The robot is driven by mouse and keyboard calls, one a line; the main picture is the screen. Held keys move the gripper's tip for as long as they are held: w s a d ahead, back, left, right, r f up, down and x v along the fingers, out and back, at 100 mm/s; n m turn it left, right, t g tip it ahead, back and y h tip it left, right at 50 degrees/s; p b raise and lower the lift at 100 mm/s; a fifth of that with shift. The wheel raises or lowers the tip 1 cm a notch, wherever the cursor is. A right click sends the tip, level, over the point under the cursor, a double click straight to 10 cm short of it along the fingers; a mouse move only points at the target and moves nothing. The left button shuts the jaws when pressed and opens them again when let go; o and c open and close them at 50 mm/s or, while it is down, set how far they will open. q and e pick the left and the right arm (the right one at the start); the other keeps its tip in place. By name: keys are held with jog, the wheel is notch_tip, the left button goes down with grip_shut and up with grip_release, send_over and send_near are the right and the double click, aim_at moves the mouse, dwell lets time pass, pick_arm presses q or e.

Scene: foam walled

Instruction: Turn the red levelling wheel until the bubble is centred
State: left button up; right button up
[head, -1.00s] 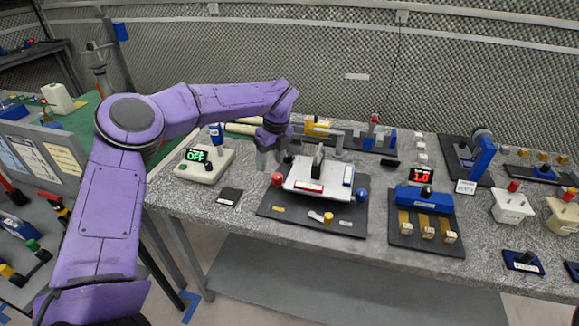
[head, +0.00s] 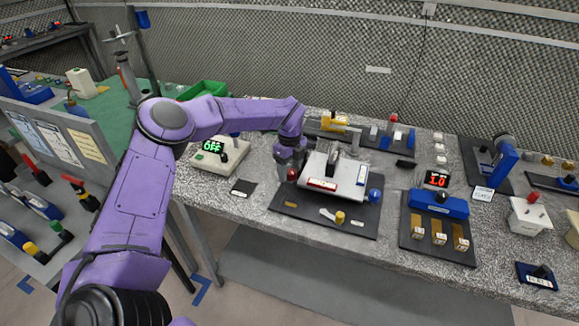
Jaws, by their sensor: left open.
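The levelling device stands on a black base board (head: 310,215) on the grey bench. Its white plate (head: 335,178) looks slightly tilted and carries a red label, a blue label and a dark upright piece. The red wheel (head: 292,174) is at the plate's left corner, partly covered by my gripper. A blue wheel (head: 375,195) is at the right corner. My left gripper (head: 290,164) is open, pointing down right at the red wheel; I cannot tell whether its fingers touch it. The bubble is too small to make out. My right gripper is not in view.
A box with a green OFF display (head: 218,153) stands to the left. A blue device with a red display (head: 440,203) stands to the right. A yellow knob (head: 340,217) sits on the board's front. The bench front between the boards is clear.

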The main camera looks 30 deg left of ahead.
pick_arm(q)
jog(key=shift+c, duration=0.2)
jog(key=shift+w, duration=0.1)
jog(key=c, duration=1)
jog(key=shift+f+b, duration=0.2)
jog(key=shift+b, duration=0.15)
jog(key=n+b, duration=0.3)
jog(key=b, duration=0.3)
jog(key=shift+f+n, duration=0.15)
jog(key=shift+n, duration=0.55)
jog(key=shift+r, duration=0.35)
jog(key=o, duration=1)
jog(key=shift+o, duration=0.2)
